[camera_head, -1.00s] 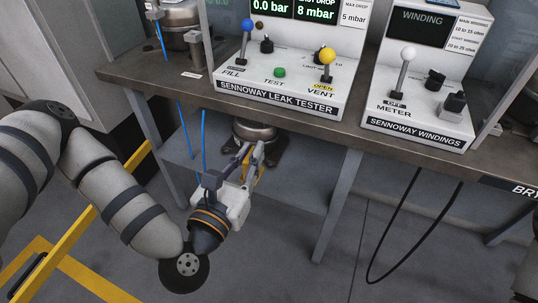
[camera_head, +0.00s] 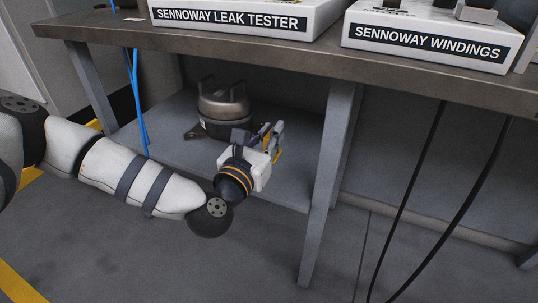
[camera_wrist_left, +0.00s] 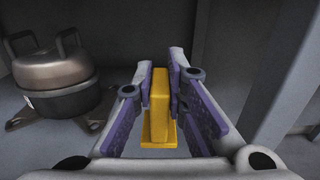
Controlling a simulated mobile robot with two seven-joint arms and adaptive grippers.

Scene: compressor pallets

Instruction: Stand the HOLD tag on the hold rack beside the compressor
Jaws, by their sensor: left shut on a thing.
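The HOLD tag (camera_wrist_left: 159,108) is a yellow upright piece with a wider foot, seen between the jaws in the left wrist view. In the head view only a little of its yellow (camera_head: 277,156) shows by the fingers. My left gripper (camera_head: 274,136) is shut on it; its fingers also show in the left wrist view (camera_wrist_left: 160,78). The compressor (camera_head: 224,108), dark and rounded with two handles, stands on the lower shelf, left of and apart from the gripper. I cannot make out lettering on the tag or a separate rack. My right gripper is not in view.
The lower shelf (camera_head: 290,190) has bare room right of the compressor, up to the grey table leg (camera_head: 333,170). The bench top (camera_head: 200,43) overhangs it, carrying the leak tester (camera_head: 235,15) and windings tester (camera_head: 430,38). Blue hoses (camera_head: 138,100) and black cables hang down.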

